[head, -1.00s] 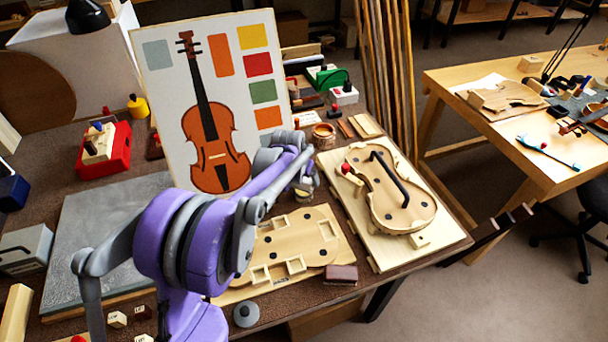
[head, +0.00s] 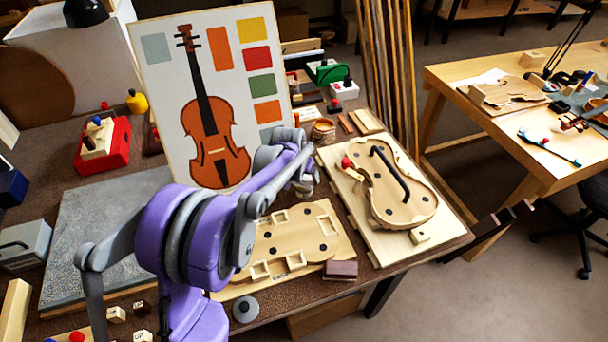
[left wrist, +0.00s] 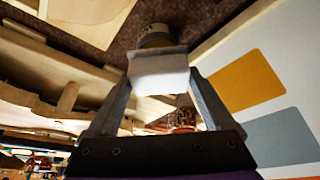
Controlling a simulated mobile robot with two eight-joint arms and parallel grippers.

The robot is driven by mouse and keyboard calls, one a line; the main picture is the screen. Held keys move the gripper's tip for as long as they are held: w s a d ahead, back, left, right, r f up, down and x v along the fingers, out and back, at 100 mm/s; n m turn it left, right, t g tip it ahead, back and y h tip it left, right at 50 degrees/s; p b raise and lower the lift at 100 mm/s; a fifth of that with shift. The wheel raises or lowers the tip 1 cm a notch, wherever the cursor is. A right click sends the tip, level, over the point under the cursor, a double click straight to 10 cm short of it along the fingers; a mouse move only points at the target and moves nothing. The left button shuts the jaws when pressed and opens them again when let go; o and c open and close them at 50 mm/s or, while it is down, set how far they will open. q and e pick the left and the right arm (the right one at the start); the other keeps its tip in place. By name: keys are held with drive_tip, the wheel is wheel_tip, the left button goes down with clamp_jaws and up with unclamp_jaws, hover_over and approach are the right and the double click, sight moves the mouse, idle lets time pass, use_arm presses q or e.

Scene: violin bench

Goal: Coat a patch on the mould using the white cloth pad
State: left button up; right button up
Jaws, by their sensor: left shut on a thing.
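The mould (head: 322,222), a pale flat wooden form with square pockets and dark holes, lies on the bench in the middle of the head view. My left gripper (head: 304,188) is just above and behind its far edge, mostly screened by my arm. In the left wrist view its two fingers (left wrist: 160,82) are shut on the white cloth pad (left wrist: 160,73). A small round labelled container (left wrist: 156,36) shows just beyond the pad; I cannot tell whether they touch. The pad is hard to make out in the head view. My right gripper is out of view.
A violin body (head: 405,205) lies on a board to the right. The picture board (head: 160,95) stands behind my left arm. An amber jar (head: 323,130) stands behind the gripper.

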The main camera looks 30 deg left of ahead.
sight(304, 175)
use_arm(q)
drive_tip(key=shift+f+b, duration=0.35)
drive_tip(key=shift+f, duration=0.15)
idle(1.2)
drive_tip(key=shift+r+p, duration=2.2)
drive_tip(key=shift+r, duration=1.35)
